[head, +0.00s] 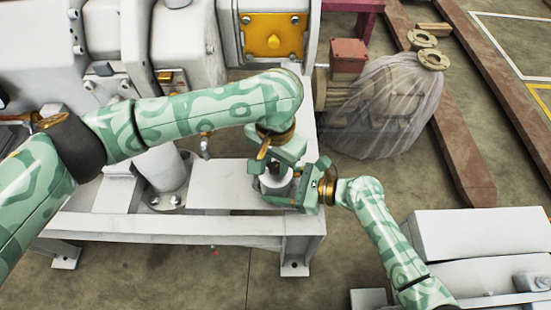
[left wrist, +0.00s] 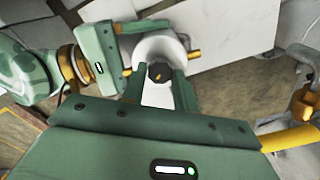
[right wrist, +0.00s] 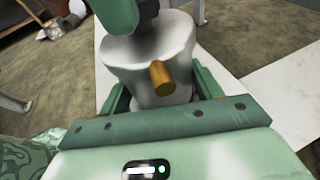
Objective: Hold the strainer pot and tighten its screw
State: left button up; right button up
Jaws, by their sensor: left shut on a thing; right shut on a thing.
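The strainer pot (right wrist: 140,62) is a white round body with a brass stub on its side. It stands upright at the right end of the white frame and shows small in the head view (head: 276,181). Its screw is a black knob (left wrist: 160,72) on top, seen in the left wrist view. My left gripper (head: 272,160) comes from above, its fingers shut on the screw. My right gripper (head: 284,188) comes from the right, its fingers shut around the pot's body. The two grippers are very close together and partly hide the pot in the head view.
Large white machinery (head: 180,45) with a yellow plate (head: 273,37) stands behind. A flat white ledge (head: 222,182) lies left of the pot. A plastic-wrapped motor (head: 385,108) stands back right. Another white machine (head: 480,238) is at front right, near my right arm.

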aim_at(276, 166)
pick_arm(q)
jog(key=m, duration=0.7)
pick_arm(e)
jog(key=shift+f, duration=0.1)
pick_arm(q)
jog(key=m, duration=0.3)
jog(key=shift+m, duration=2.3)
jog(key=o, duration=1)
notch_tip(276, 166, up, 12)
